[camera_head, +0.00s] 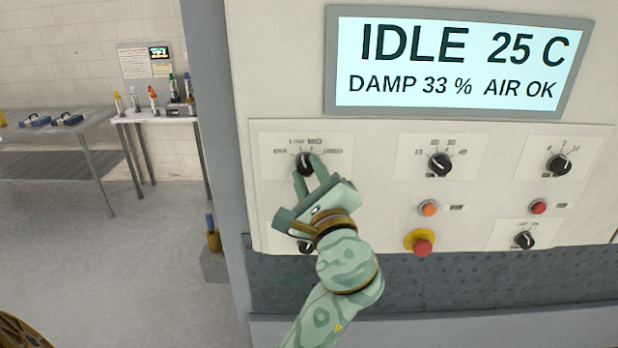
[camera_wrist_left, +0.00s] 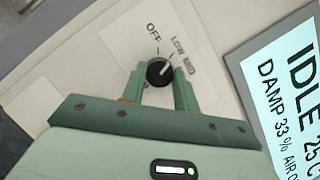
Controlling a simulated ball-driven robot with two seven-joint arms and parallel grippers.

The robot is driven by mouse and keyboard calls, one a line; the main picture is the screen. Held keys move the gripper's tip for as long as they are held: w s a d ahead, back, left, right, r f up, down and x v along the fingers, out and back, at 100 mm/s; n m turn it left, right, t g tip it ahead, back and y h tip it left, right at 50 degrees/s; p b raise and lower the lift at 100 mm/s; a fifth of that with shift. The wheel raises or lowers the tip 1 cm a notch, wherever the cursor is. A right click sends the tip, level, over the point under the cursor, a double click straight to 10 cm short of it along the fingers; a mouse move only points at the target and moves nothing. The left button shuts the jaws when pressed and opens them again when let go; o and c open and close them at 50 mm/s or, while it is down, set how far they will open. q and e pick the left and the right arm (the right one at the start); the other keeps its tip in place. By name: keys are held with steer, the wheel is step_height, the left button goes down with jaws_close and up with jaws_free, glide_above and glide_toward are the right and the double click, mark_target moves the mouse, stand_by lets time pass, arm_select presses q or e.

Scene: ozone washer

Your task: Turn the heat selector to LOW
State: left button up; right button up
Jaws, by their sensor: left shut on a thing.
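The heat selector is a round black knob (camera_head: 305,163) at the upper left of the control panel. In the left wrist view the knob (camera_wrist_left: 159,72) has the words OFF, LOW and MID printed around it. Its pale pointer line slants up and right, toward the LOW and MID words; I cannot tell exactly which one it meets. My left gripper (camera_head: 310,168) is shut on the knob, and in the left wrist view its green fingers (camera_wrist_left: 159,82) stand on both sides of it. My right gripper is in neither view.
A display (camera_head: 455,65) above reads IDLE 25 C. Other black knobs (camera_head: 440,164) (camera_head: 559,165) (camera_head: 525,240), an orange button (camera_head: 429,208), a red button (camera_head: 538,207) and a red emergency button (camera_head: 422,246) sit to the right. Another knob (camera_head: 305,247) is partly hidden below my gripper.

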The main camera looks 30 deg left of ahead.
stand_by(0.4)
arm_select(q)
steer(key=o, duration=1)
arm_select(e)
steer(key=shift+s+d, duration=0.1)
